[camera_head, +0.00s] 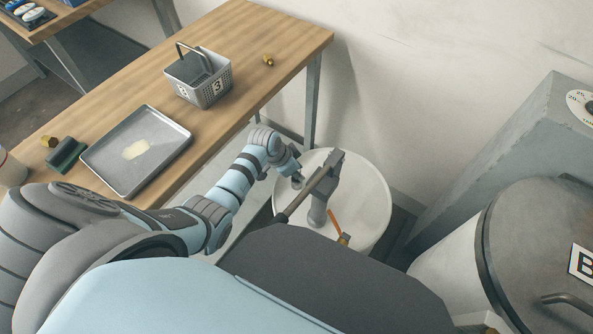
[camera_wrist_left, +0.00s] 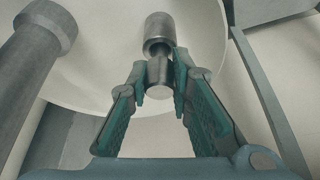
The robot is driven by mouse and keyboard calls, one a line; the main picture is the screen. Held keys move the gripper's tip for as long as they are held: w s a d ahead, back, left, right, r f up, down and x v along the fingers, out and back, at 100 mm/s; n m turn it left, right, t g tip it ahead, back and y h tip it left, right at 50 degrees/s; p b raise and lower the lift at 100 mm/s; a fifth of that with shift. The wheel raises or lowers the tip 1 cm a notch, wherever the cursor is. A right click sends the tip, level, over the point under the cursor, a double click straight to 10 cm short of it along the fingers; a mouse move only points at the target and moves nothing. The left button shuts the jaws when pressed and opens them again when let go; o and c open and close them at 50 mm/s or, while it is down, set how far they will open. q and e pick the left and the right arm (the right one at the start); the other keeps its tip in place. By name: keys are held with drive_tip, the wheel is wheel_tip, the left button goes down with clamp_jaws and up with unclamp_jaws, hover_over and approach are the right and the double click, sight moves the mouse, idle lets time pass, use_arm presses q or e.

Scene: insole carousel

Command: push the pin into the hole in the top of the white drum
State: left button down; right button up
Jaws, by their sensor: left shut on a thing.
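The white drum (camera_head: 368,205) stands beyond the table's right end, its round top facing up; it also shows in the left wrist view (camera_wrist_left: 90,60). My left gripper (camera_head: 292,170) is over the drum's left part. In the left wrist view its fingers (camera_wrist_left: 159,78) are shut on a short grey metal pin (camera_wrist_left: 158,72), with its round end face towards the camera. A wider grey metal cylinder (camera_wrist_left: 159,30) lies in line just beyond the pin. I cannot tell whether they are joined or whether the pin is in a hole; no open hole shows. My right gripper is not in view.
A grey post (camera_head: 317,207) with a bar across its top stands on the drum close to my left gripper. An orange strip (camera_head: 333,223) lies near it. A large lidded bin (camera_head: 535,240) is at right. The table holds a basket (camera_head: 211,92) and a tray (camera_head: 170,122).

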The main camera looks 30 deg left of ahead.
use_arm(q)
drive_tip(key=shift+f, duration=0.4)
drive_tip(key=c, duration=1.4)
unclamp_jaws()
drive_tip(key=shift+o, duration=0.2)
drive_tip(key=v, duration=1.2)
drive_tip(key=shift+w+r, duration=0.1)
